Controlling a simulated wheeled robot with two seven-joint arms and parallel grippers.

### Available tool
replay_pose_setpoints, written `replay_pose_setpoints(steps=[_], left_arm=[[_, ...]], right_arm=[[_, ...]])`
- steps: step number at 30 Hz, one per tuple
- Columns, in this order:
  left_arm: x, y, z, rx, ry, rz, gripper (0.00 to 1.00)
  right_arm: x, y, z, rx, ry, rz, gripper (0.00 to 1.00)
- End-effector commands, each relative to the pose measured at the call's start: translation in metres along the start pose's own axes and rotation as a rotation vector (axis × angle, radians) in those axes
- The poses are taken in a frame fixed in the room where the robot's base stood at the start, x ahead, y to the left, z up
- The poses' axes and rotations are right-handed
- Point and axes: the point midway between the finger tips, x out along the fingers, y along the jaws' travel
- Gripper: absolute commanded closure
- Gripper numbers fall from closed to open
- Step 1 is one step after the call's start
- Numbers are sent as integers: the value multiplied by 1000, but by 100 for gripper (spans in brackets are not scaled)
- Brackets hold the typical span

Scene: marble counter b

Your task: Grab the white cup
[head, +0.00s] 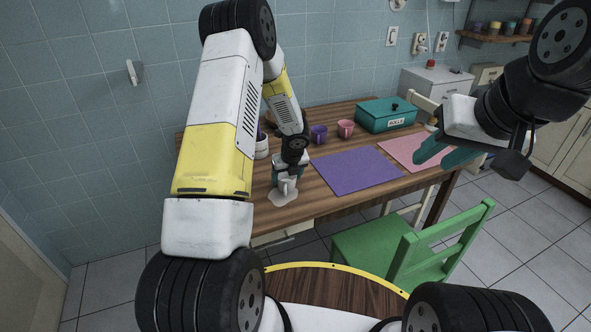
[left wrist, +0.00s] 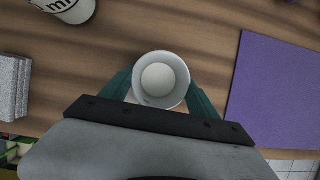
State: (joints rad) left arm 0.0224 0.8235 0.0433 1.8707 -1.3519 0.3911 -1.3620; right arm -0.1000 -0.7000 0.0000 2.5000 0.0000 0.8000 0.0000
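The white cup (head: 287,187) stands at the left front of the wooden table, with its open top visible in the left wrist view (left wrist: 161,79). My left gripper (head: 285,172) is lowered over it. In the left wrist view, its teal fingers lie on both sides of the cup, very close to the wall. I cannot tell whether they press on it, and the fingertips are partly hidden. My right gripper (head: 447,154) is open and empty, in the air at the right, far from the cup.
A purple mat (head: 357,170) lies right of the cup and a pink mat (head: 408,151) beyond it. Purple (head: 319,134) and pink (head: 346,129) cups and a teal box (head: 386,115) stand behind. A white pot (head: 261,146) is near my left arm. A green chair (head: 417,249) stands in front.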

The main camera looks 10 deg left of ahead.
Motion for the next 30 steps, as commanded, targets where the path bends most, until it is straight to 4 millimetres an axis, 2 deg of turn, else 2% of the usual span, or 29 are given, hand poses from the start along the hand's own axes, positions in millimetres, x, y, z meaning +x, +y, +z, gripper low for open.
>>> replay_pose_setpoints(steps=[1, 5, 19, 30], left_arm=[[0, 0, 0, 0, 0, 0, 54], [0, 0, 0, 0, 0, 0, 80], [-5, 0, 2, -2, -1, -1, 80], [-29, 0, 13, -3, -2, -2, 80]], right_arm=[[0, 0, 0, 0, 0, 0, 64], [0, 0, 0, 0, 0, 0, 64], [0, 0, 0, 0, 0, 0, 64], [0, 0, 0, 0, 0, 0, 64]])
